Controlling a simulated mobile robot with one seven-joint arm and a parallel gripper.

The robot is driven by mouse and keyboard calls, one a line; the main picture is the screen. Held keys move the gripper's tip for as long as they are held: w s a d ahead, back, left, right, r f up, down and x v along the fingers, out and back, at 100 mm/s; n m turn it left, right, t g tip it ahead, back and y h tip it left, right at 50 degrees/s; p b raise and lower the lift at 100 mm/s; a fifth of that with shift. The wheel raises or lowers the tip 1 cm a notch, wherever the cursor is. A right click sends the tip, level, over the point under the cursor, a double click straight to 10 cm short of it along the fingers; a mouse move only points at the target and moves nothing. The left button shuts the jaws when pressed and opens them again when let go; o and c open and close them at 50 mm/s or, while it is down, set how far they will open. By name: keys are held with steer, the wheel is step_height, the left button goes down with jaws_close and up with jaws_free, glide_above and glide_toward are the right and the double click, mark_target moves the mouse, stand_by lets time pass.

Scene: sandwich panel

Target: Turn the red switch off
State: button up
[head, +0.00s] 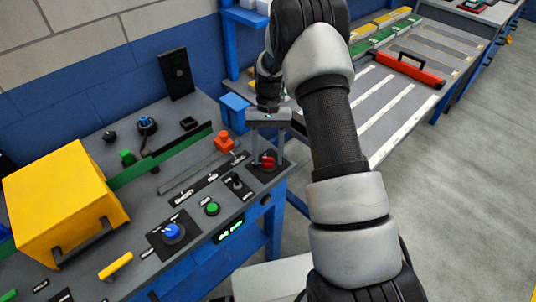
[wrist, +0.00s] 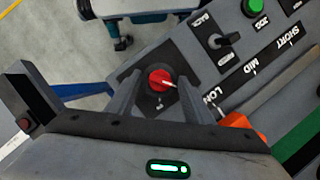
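The red switch (wrist: 161,80) is a round red knob with a white pointer line on a dark plate, near the corner of the grey panel. In the wrist view its pointer line aims right and slightly down. It also shows in the head view (head: 268,162). My gripper (wrist: 165,97) is open, with one finger on each side of the knob and visible gaps between. In the head view my gripper (head: 267,160) reaches down over the switch. I cannot tell from these views whether the fingertips touch the plate.
A black toggle (wrist: 225,42) and a green button (wrist: 255,6) stand near the switch. An orange slider knob (head: 224,141) is close behind it. A yellow box (head: 60,205) fills the panel's left side.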

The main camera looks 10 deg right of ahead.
steer(key=v, duration=1.7)
steer(key=shift+w+p, duration=0.15)
steer(key=shift+p, duration=0.25)
steer(key=shift+d+r, duration=0.1)
steer(key=shift+r, duration=0.1)
steer(key=s+a+r+n+t+p, duration=0.1)
steer(key=s+r+t+p, duration=0.1)
steer(key=s+r, duration=0.6)
steer(key=s+r+t+p, duration=0.1)
steer(key=s+r+t, duration=0.25)
steer(key=r, duration=0.75)
steer(key=s+r+n+t+h+p, duration=0.1)
steer(key=s+r+t+p, duration=0.1)
steer(key=s, duration=1.6)
steer(key=shift+s+a+n+t+p, duration=0.4)
steer(key=shift+t+p, duration=0.2)
steer(key=shift+t, duration=0.55)
steer(key=shift+r, duration=0.1)
